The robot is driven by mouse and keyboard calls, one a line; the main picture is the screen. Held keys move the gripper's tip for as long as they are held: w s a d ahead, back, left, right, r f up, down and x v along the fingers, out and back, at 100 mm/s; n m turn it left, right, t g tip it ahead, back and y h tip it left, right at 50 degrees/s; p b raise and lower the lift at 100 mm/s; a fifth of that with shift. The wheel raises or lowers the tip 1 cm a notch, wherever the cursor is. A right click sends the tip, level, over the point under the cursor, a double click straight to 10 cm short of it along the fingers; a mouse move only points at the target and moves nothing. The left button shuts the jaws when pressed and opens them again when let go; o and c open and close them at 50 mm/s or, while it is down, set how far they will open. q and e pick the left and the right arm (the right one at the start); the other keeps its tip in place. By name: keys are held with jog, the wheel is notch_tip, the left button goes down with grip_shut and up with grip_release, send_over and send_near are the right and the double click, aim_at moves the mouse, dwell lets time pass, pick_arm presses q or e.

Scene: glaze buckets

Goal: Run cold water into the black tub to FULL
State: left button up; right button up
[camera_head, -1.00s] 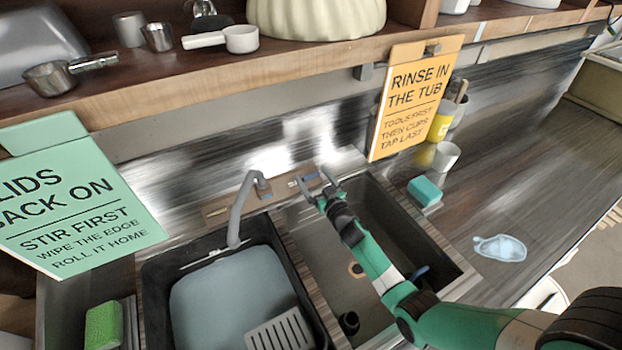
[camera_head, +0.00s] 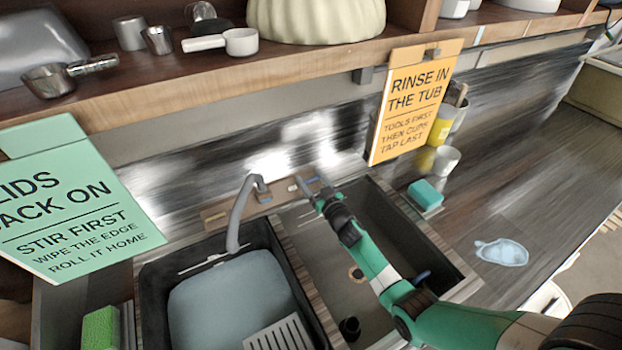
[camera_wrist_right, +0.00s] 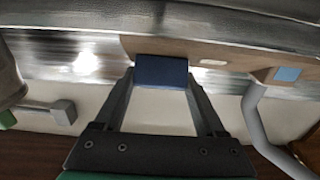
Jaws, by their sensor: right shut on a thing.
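The black tub (camera_head: 158,290) stands in the left sink basin. It holds grey-blue water (camera_head: 225,305), with a pale line on the back inner wall above the surface. The grey spout (camera_head: 238,215) curves down over the tub's back edge; I cannot make out a stream. My right gripper (camera_head: 311,181) is at the wooden tap panel (camera_head: 215,214) behind the sink. In the right wrist view its fingers are shut on a dark blue tap handle (camera_wrist_right: 161,70). A lighter blue square (camera_wrist_right: 288,74) sits on the panel near the spout. My left gripper is not in view.
A slotted pale piece (camera_head: 277,335) shows at the tub's front. The right basin (camera_head: 335,255) is beside the tub, under my right arm. A teal sponge (camera_head: 425,195) and white cup (camera_head: 446,159) stand right of it.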

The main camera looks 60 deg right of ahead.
jog(key=shift+r+n+y+p, duration=0.2)
jog(key=shift+n+y+p, duration=0.1)
jog(key=shift+p, duration=0.3)
jog(key=n+t+y+p, duration=0.1)
jog(key=n+y+p, duration=0.1)
jog(key=n+p, duration=0.1)
jog(key=shift+r+y+p, duration=0.1)
jog(key=shift+y+p, duration=0.2)
jog(key=shift+p, duration=0.3)
jog(key=shift+n+t+y, duration=0.4)
jog(key=shift+n, duration=0.3)
jog(key=shift+f+n+y, duration=0.25)
jog(key=shift+n+y, duration=0.65)
jog(key=shift+n, duration=0.1)
jog(key=shift+a+f+n+y, duration=0.1)
jog(key=shift+n+y, duration=1.3)
jog(key=shift+n, duration=0.2)
jog(key=shift+y, duration=0.3)
jog(key=o, duration=1.3)
